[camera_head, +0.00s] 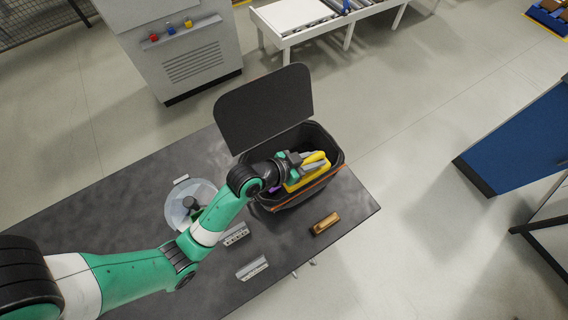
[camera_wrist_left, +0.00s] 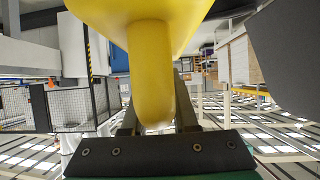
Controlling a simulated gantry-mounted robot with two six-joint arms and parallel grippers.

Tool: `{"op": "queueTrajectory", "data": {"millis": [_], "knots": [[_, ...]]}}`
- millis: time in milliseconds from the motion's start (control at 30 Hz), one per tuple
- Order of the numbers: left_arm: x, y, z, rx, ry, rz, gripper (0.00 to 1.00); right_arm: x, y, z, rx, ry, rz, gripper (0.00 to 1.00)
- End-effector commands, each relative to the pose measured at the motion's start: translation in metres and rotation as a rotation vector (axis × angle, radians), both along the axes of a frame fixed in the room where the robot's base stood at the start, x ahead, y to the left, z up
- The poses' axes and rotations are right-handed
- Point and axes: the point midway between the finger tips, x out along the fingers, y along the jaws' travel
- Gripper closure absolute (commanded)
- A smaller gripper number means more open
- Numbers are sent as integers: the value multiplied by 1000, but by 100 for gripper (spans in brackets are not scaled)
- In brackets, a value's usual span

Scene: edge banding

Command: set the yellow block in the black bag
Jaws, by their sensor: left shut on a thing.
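The yellow block (camera_head: 304,180) is in my left gripper (camera_head: 312,160), over the open mouth of the black bag (camera_head: 338,150). In the left wrist view the yellow block (camera_wrist_left: 152,70) fills the top middle, its narrow grip between the two fingers. The bag stands on the dark table with its flap (camera_head: 265,108) raised at the back. I cannot tell whether the block touches the bag's inside. My left arm and gripper hide part of the bag's mouth. My right gripper is not in view.
Left of the bag on the table (camera_head: 110,215) is a round clear dish (camera_head: 175,207). Grey metal pieces (camera_head: 252,268) and a brown block (camera_head: 326,223) lie in front. Something purple (camera_head: 274,188) shows by the bag's left side. The table's left part is mostly clear.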

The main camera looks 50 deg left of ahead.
Motion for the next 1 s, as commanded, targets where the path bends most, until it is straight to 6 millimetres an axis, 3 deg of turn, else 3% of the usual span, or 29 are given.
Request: {"op": "queueTrajectory", "data": {"millis": [267,567,700,800,1000], "knots": [[5,11,-9,1,-2,7,100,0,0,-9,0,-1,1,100],[41,82,-49,1,-2,11,100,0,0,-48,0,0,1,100],[53,105,-85,0,-2,8,100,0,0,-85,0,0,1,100],[59,115,-94,1,-3,5,100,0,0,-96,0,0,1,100],[61,119,-94,2,-2,4,100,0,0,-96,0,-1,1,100]]}}
